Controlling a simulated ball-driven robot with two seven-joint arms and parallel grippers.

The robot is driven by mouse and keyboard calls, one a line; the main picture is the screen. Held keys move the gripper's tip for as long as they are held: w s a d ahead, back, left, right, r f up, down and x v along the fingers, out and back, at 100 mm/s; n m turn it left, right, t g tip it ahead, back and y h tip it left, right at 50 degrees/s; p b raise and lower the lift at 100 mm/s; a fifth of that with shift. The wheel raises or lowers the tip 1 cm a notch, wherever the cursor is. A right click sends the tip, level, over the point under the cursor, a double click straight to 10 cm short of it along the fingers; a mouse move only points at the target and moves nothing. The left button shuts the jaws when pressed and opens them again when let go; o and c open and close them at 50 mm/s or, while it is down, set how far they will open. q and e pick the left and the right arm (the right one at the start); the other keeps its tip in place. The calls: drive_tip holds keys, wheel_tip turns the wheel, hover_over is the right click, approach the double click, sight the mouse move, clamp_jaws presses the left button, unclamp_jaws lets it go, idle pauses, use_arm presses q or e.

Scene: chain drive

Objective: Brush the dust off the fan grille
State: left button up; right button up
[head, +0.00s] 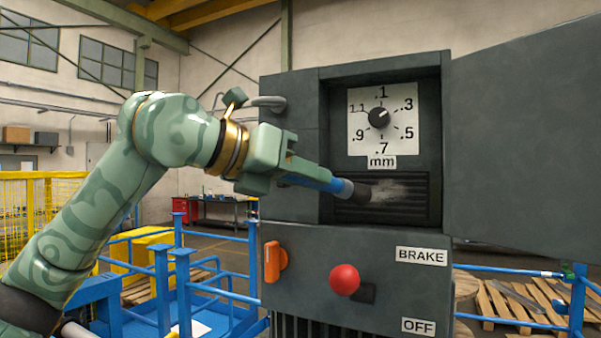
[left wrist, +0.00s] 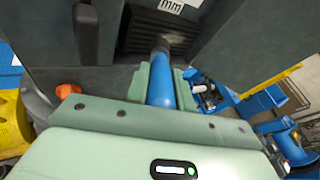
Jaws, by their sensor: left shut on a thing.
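My left gripper (head: 290,167) is shut on a blue brush (head: 322,178) with a dark bristle end. The brush points right into the open cabinet, and its tip is at the left part of the dark slatted fan grille (head: 424,199). I cannot tell whether the bristles touch the slats. A pale grey dust patch lies on the grille just right of the tip. In the left wrist view the brush (left wrist: 161,85) reaches from the gripper toward the grille (left wrist: 150,38). My right gripper is not in view.
The cabinet door (head: 525,130) stands open on the right. A dial (head: 380,117) marked mm sits above the grille. Below are a red knob (head: 345,279), an orange handle (head: 272,261) and BRAKE and OFF labels. Blue railings (head: 185,270) stand at the left.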

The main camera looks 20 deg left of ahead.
use_arm(q)
drive_tip(key=shift+w, duration=0.55)
idle(0.5)
drive_tip(key=shift+d, duration=3.8)
drive_tip(key=shift+a+b, duration=0.65)
drive_tip(key=shift+a, duration=3.25)
drive_tip(key=shift+d, duration=0.1)
